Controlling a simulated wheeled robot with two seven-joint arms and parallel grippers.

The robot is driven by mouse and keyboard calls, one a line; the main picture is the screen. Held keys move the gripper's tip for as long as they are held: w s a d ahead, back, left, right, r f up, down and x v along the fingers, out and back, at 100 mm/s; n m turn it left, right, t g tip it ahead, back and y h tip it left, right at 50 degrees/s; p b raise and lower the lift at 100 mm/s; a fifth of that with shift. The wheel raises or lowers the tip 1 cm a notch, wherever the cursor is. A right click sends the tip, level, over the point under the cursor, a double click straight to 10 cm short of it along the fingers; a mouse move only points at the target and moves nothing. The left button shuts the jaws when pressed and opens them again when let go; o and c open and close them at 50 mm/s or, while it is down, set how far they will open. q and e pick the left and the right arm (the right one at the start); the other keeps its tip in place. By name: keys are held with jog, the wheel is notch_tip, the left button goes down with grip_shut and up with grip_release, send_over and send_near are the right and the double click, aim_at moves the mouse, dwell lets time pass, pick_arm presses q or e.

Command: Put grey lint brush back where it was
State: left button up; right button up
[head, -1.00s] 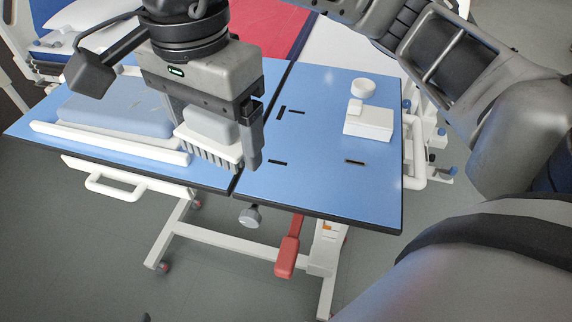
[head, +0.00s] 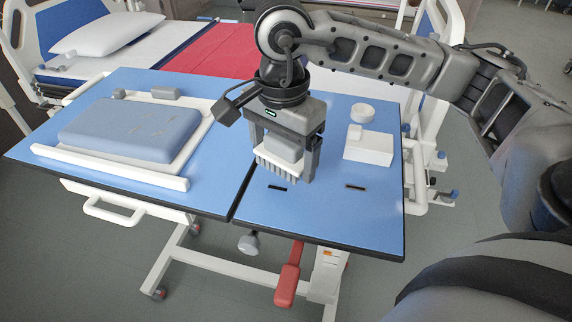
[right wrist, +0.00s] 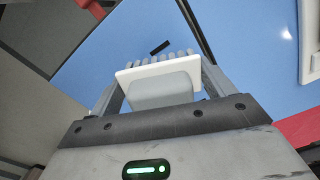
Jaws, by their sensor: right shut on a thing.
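The grey lint brush (head: 284,149) has a grey block, a pale plate and a row of bristles pointing down. My right gripper (head: 286,160) is shut on it, and the brush hangs upright over the right panel of the blue table (head: 340,215). In the right wrist view the brush (right wrist: 163,85) sits between the two fingers, bristles pointing away from the camera. A black mark (head: 278,187) on the tabletop lies just in front of the bristles. I cannot tell whether the bristles touch the table. My left gripper is not in view.
A white box (head: 368,149) with a white round cup-like piece (head: 362,112) behind it stands right of the gripper.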

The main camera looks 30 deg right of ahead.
aim_at(286, 169)
jog(key=shift+d+f, duration=0.2)
jog(key=shift+f, duration=0.05)
jog(key=shift+w+d+f, duration=0.1)
jog(key=shift+f, duration=0.8)
jog(key=shift+w+d+f, duration=0.1)
jog(key=shift+f, duration=0.75)
jog(key=shift+f, duration=0.15)
jog(key=o, duration=0.9)
jog(key=shift+o, duration=0.2)
notch_tip(286, 169, up, 12)
jog(key=shift+r, duration=0.2)
jog(key=shift+s+f, duration=0.1)
jog(key=shift+s, duration=0.05)
